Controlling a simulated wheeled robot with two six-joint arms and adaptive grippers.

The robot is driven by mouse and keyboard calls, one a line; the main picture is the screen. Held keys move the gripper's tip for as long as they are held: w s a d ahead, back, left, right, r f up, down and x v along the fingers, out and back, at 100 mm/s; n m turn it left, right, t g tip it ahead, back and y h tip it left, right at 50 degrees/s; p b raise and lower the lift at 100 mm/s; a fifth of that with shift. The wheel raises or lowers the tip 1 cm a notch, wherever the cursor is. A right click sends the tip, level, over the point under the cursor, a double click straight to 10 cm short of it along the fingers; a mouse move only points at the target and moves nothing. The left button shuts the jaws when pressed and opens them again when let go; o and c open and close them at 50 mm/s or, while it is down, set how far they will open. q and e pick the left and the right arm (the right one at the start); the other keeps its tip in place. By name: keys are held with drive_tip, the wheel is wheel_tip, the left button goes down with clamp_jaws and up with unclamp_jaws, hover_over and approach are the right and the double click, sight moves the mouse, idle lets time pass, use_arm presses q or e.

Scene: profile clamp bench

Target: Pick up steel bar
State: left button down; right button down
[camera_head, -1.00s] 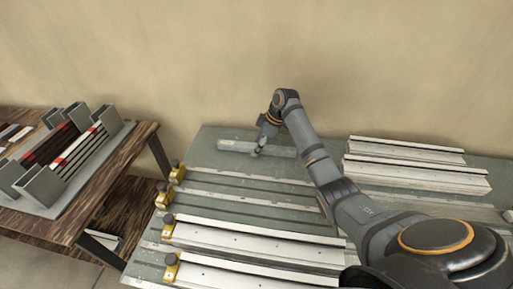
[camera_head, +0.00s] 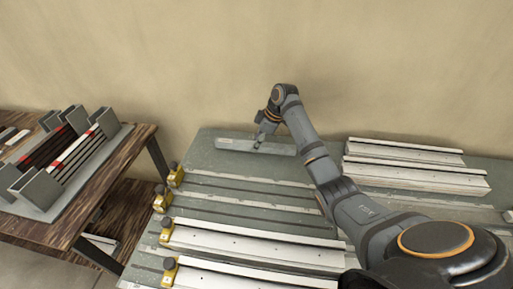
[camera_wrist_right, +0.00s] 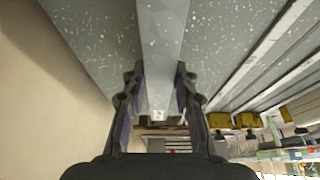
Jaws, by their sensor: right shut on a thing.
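The steel bar (camera_head: 278,149) is a long flat grey bar at the far edge of the green-grey bench, near the wall. My right gripper (camera_head: 257,145) reaches over it from above and is shut on it near its middle. In the right wrist view the bar (camera_wrist_right: 160,45) runs away between the two dark fingers of the gripper (camera_wrist_right: 158,85), which sit against its sides. I cannot tell whether the bar touches the bench or is slightly above it. My left gripper is not in view.
White rails with yellow clamps (camera_head: 169,236) lie across the bench (camera_head: 205,160) in front of the bar. More pale profiles (camera_head: 415,173) lie at the right. A wooden table (camera_head: 85,217) at the left carries a rack (camera_head: 42,188) of grey blocks and strips.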

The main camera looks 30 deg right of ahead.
drive_tip(key=s+r+b, duration=0.1)
drive_tip(key=s+r, duration=1)
drive_tip(key=s, duration=0.3)
drive_tip(key=shift+a+b, duration=0.35)
drive_tip(key=shift+a, duration=0.05)
